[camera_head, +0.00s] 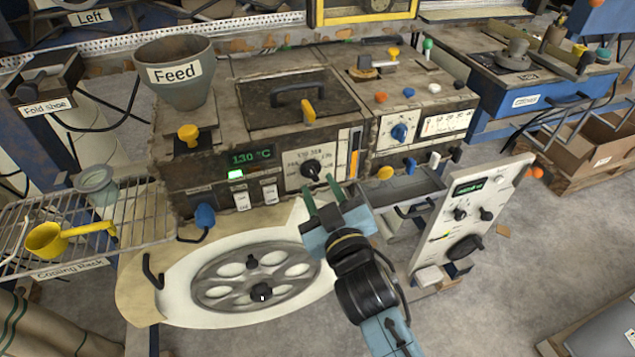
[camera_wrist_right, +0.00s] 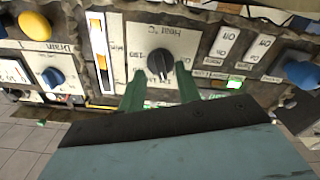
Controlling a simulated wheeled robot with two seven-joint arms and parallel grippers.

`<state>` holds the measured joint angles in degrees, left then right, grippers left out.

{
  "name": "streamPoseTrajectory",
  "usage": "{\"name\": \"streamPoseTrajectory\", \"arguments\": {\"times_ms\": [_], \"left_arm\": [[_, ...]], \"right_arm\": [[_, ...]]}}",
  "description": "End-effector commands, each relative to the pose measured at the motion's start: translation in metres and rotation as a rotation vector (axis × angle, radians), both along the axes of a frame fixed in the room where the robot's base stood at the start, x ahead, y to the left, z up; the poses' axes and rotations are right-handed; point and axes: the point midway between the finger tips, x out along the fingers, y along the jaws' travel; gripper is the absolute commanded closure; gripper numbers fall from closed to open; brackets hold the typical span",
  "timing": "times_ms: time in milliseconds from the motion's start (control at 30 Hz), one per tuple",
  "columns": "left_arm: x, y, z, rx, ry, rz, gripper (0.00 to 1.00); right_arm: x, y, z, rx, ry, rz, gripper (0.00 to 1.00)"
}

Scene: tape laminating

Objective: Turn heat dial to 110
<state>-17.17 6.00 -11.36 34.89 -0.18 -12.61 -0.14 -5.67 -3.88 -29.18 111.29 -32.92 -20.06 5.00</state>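The heat dial (camera_head: 311,169) is a black knob on a white scale plate on the front of the machine. The green display (camera_head: 251,156) left of it reads 130 °C. My right gripper (camera_head: 318,183) is open, its two green fingers just in front of and below the dial. The right wrist view is upside down and shows the dial (camera_wrist_right: 158,65) between and just beyond the open fingertips (camera_wrist_right: 160,75). Nothing is held; I cannot tell whether a finger touches the knob. My left gripper is not in view.
White switches (camera_head: 256,197) and a blue knob (camera_head: 205,215) sit left of the dial. An orange-marked vertical gauge (camera_head: 354,152) stands close on its right. A tilted control panel (camera_head: 468,220) is further right. A round wheel plate (camera_head: 255,277) lies below.

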Motion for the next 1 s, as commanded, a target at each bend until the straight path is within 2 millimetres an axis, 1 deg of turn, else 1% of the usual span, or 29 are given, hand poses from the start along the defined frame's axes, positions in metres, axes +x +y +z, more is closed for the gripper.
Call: {"name": "streamPoseTrajectory", "arguments": {"times_ms": [33,100,200,533,567,800,1000], "left_arm": [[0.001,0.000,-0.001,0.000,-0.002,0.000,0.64],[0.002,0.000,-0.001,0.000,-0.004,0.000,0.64],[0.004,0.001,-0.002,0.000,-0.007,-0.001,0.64],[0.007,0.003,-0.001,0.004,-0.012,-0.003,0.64],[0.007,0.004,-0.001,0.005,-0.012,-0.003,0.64],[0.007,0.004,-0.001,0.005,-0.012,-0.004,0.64],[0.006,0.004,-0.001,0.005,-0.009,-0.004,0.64]], "right_arm": [[0.007,0.002,0.000,0.001,-0.002,0.000,0.67],[0.014,0.005,0.000,0.001,-0.001,-0.001,0.67],[0.020,0.007,0.000,0.001,0.000,0.000,0.67],[0.023,0.007,0.000,0.001,0.000,0.000,0.67],[0.023,0.007,0.000,0.001,0.000,0.000,0.69],[0.022,0.007,0.000,0.001,0.000,0.000,1.00],[0.022,0.007,0.000,-0.002,-0.001,0.000,1.00]]}}
